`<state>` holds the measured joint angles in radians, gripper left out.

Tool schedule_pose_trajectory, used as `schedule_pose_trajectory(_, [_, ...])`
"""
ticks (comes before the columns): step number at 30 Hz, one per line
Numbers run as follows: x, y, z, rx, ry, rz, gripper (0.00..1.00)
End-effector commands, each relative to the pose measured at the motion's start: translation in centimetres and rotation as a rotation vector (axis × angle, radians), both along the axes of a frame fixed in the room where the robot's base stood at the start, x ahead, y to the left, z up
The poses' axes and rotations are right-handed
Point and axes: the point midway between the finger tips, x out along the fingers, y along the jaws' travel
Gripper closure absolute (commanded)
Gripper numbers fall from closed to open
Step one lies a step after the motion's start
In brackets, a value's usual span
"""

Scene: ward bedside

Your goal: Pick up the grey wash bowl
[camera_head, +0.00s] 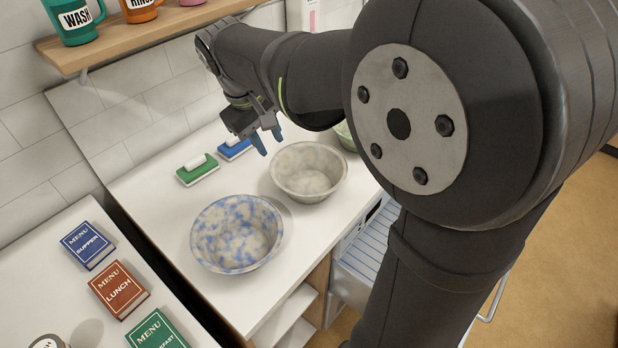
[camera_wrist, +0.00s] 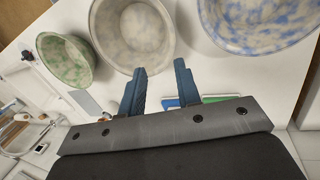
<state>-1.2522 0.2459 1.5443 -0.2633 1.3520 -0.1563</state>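The grey wash bowl (camera_head: 309,172) stands upright on the white counter, mottled grey and cream, and looks empty. It also shows in the wrist view (camera_wrist: 132,32) at the top, beyond my fingertips. My gripper (camera_head: 268,142) is above the counter, just left of and behind the grey bowl, with its blue fingers apart and not touching it. In the wrist view the two fingers (camera_wrist: 160,82) stand open with nothing between them. A blue-mottled bowl (camera_head: 237,233) stands in front left of the grey one. A green-mottled bowl (camera_wrist: 66,60) is on its other side, mostly hidden by my arm in the head view.
A green brush or sponge (camera_head: 197,171) and a blue one (camera_head: 234,149) lie behind the bowls. Menu books (camera_head: 119,289) lie on the surface at left. A shelf (camera_head: 150,38) with mugs overhangs the back wall. The counter's front edge is close to the bowls.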

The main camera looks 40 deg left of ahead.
Motion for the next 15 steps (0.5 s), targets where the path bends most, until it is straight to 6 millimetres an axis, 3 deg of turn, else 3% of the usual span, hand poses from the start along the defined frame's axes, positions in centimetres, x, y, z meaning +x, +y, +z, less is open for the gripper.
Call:
schedule_pose_trajectory(1, [-1.4,0.2,-0.1,0.005,-0.031,0.002,0.70])
schedule_pose_trajectory(6, [-3.6,0.4,-0.4,0.026,-0.102,-0.019,0.70])
schedule_pose_trajectory(11, [-3.5,0.3,-1.5,0.030,-0.118,-0.028,0.70])
schedule_pose_trajectory(15, [-2.5,0.1,-4.1,0.028,-0.117,-0.029,0.70])
